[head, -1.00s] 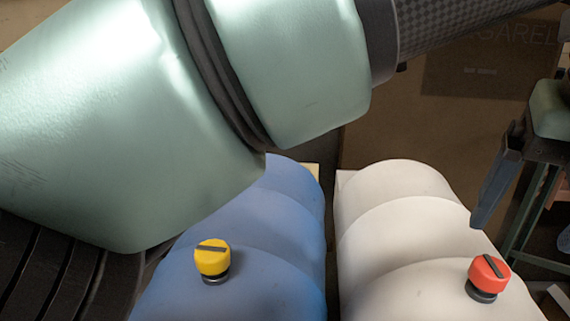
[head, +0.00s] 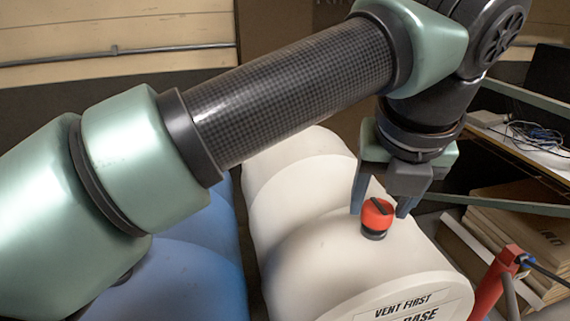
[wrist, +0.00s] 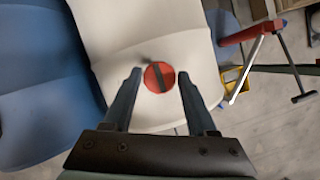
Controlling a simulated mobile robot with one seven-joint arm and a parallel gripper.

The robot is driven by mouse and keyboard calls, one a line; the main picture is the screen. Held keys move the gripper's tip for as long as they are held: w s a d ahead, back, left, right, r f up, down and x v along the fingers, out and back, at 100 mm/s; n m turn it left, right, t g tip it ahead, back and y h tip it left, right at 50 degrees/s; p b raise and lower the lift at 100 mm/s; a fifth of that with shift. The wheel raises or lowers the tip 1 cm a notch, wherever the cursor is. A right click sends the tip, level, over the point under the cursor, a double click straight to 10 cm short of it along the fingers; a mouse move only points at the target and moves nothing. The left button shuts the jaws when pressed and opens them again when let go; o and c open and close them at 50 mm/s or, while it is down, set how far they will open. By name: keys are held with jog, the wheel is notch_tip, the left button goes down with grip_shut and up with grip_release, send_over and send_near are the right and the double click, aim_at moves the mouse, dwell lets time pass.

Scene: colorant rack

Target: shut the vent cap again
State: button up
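The red vent cap (head: 376,212) has a dark bar across its top and sits on a black neck on the white container (head: 300,225). My gripper (head: 380,208) is open, pointing down at the cap, with one finger on either side of it. In the wrist view the red cap (wrist: 159,77) lies between the two fingertips of my gripper (wrist: 159,79), with small gaps visible at both sides. The dark bar runs nearly lengthwise between the fingers there. I cannot tell exactly how far the fingertips reach down beside the cap.
A blue container (head: 190,262) stands left of the white one, partly behind my arm. A label (head: 405,306) reading "VENT FIRST" is on the white container's front. A red post (head: 494,285) with a lever stands at right, near stacked cardboard (head: 515,235) and a shelf (head: 530,150).

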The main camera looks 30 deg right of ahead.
grip_shut()
jog(key=shift+m, duration=0.3)
jog(key=m, duration=0.1)
jog(key=m+g+h, duration=0.1)
jog(key=m, duration=0.1)
jog(key=shift+w+a+r+m, duration=0.1)
jog(key=shift+w+m, duration=0.05)
jog(key=shift+m, duration=0.15)
jog(key=m+g, duration=0.1)
jog(key=m, duration=0.1)
jog(key=m+g+p, duration=0.1)
jog(key=m, duration=0.1)
jog(key=shift+w+r+m+h, duration=0.1)
jog(key=shift+w+m+h, duration=0.05)
jog(key=shift+m+h, duration=0.2)
jog(key=m+g+p, duration=0.2)
jog(key=m+p, duration=0.1)
jog(key=m, duration=0.2)
jog(key=shift+w, duration=0.1)
jog(key=shift+w+m+g+p, duration=0.1)
jog(key=shift+m+g+p, duration=0.8)
jog(key=shift+m, duration=1.05)
jog(key=shift+y, duration=0.45)
jog(key=shift+o, duration=2.3)
grip_release()
